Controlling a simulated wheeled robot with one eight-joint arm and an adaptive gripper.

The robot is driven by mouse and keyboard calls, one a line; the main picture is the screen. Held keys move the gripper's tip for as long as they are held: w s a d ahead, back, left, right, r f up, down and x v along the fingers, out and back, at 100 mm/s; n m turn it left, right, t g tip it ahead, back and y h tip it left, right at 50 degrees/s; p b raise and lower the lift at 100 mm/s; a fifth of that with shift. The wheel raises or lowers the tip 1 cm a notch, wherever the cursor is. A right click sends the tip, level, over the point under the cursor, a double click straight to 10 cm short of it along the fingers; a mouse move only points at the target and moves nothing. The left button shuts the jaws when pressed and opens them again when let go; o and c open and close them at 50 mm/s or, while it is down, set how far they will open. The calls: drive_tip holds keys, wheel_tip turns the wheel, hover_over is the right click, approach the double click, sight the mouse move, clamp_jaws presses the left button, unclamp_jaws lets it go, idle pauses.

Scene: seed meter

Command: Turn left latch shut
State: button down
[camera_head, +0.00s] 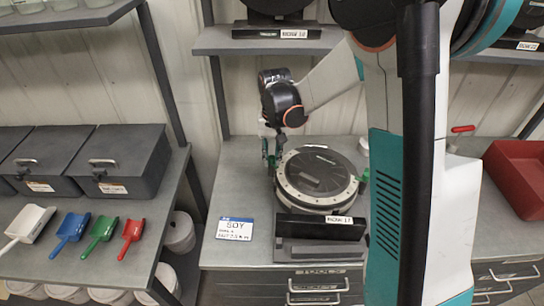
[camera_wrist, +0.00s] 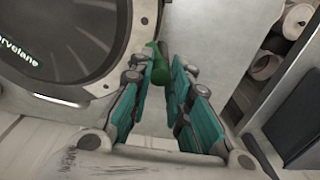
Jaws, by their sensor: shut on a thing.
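The seed meter (camera_head: 314,178) is a round unit with a dark lid and a pale rim, lying on the grey workbench. Its dark lid with light lettering fills the upper left of the wrist view (camera_wrist: 60,35). The left latch (camera_wrist: 160,66) is a small green piece beside the rim. My gripper (camera_head: 271,158) is at the meter's left edge. In the wrist view its teal-padded fingers (camera_wrist: 162,74) are shut on the green latch, partly hiding it. The right latch (camera_head: 364,177), also green, is at the meter's right edge, apart from my gripper. The left latch's exact angle cannot be told.
A SOY card (camera_head: 235,229) lies on the bench left of the meter's dark stand (camera_head: 318,228). Coloured scoops (camera_head: 101,232) and dark bins (camera_head: 118,160) are on the left shelf. A red tray (camera_head: 518,172) stands at right. A shelf (camera_head: 225,42) hangs above.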

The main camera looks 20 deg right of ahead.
drive_tip(key=n+b, duration=0.1)
drive_tip(key=n, duration=0.3)
drive_tip(key=shift+n+b, duration=0.3)
drive_tip(key=shift+n, duration=1.6)
drive_tip(key=c, duration=1.5)
unclamp_jaws()
drive_tip(key=shift+o, duration=0.2)
drive_tip(key=shift+r, duration=0.1)
wheel_tip(320, 180, up, 12)
drive_tip(key=shift+d, duration=0.45)
